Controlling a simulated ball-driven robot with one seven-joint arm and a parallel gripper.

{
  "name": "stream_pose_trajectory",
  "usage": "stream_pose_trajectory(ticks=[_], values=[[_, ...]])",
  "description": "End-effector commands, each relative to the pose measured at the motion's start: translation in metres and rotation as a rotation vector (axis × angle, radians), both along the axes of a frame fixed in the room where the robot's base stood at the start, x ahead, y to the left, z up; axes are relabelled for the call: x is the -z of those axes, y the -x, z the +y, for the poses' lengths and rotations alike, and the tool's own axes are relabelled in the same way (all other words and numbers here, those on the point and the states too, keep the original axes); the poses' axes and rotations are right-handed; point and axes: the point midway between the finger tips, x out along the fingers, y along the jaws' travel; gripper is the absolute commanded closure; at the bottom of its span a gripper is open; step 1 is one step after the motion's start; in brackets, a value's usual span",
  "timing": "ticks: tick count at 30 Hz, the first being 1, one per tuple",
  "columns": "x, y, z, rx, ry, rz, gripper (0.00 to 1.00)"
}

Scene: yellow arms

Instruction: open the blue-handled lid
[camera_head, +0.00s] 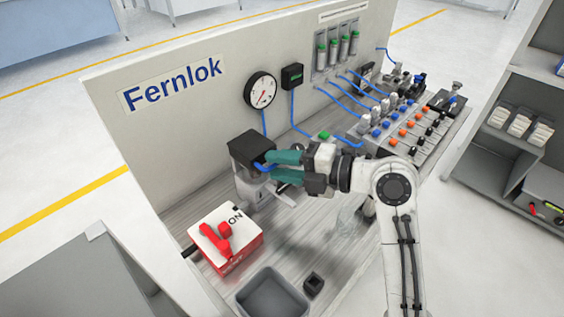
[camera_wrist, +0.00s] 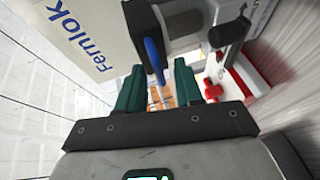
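The dark lid (camera_head: 250,146) sits on top of a grey device by the back panel in the head view. It appears down. Its blue handle (camera_head: 262,167) is on the side facing my gripper (camera_head: 275,165), partly hidden by the teal fingers. In the wrist view, the blue handle (camera_wrist: 153,58) shows between the two fingertips of my gripper (camera_wrist: 160,68), nearer the left one. The fingers are apart, with a visible gap to the right of the handle. I cannot tell whether either finger touches it.
A red and white box with a red handle (camera_head: 216,240) stands front left of the device. A grey bin (camera_head: 272,296) and a small black cup (camera_head: 313,284) are in front. Valves with blue hoses (camera_head: 400,125) fill the bench's right. A gauge (camera_head: 260,90) hangs on the panel.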

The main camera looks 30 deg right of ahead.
Motion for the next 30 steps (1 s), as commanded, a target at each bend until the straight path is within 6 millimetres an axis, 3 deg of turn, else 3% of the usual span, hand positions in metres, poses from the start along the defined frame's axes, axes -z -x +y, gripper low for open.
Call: stream_pose_trajectory(ticks=[7, 18, 30], values=[[0.0001, -0.0006, 0.0002, 0.000, 0.001, -0.001, 0.65], [0.0001, -0.0003, 0.0000, 0.000, 0.000, 0.000, 0.99], [0.0003, -0.0002, 0.0000, 0.000, 0.001, 0.001, 1.00]])
